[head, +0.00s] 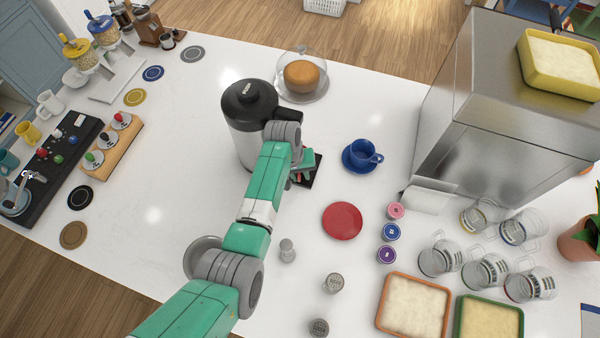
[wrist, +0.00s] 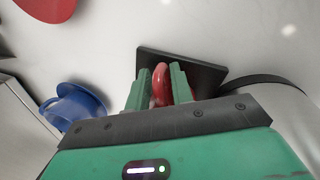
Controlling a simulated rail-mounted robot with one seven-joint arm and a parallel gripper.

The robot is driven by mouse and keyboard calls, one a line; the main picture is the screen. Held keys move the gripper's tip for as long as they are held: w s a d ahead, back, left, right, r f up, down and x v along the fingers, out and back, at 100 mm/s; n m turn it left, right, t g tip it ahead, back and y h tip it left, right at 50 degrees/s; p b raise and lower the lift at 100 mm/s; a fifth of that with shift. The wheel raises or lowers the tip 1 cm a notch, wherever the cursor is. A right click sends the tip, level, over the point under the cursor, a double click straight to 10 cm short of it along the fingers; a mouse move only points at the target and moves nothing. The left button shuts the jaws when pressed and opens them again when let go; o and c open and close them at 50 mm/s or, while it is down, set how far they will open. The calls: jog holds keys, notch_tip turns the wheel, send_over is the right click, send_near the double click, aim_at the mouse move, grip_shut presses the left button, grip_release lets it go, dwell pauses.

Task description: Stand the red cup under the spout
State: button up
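The red cup (wrist: 161,84) shows between my gripper's fingers in the wrist view, with a bit more red beside the right finger. My gripper (wrist: 160,88) is shut on a narrow red part of it, which looks like the handle. The cup is over or on a black square tray (wrist: 205,72) at the foot of the urn; contact with the tray cannot be told. In the head view the urn (head: 240,135) has a black lid, and my gripper (head: 301,175) hides most of the cup and tray. The spout cannot be made out.
A red saucer (head: 342,221) lies empty in front. A blue cup (head: 362,153) on a saucer stands right of the tray. A cake under a glass dome (head: 302,75) stands behind. Several capsules, glass mugs and a steel machine (head: 480,110) are at the right.

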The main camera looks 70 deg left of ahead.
jog(key=shift+o, duration=0.4)
jog(key=shift+r, duration=0.3)
notch_tip(320, 180, up, 7)
jog(key=s+p, duration=0.1)
jog(key=shift+s+a, duration=0.2)
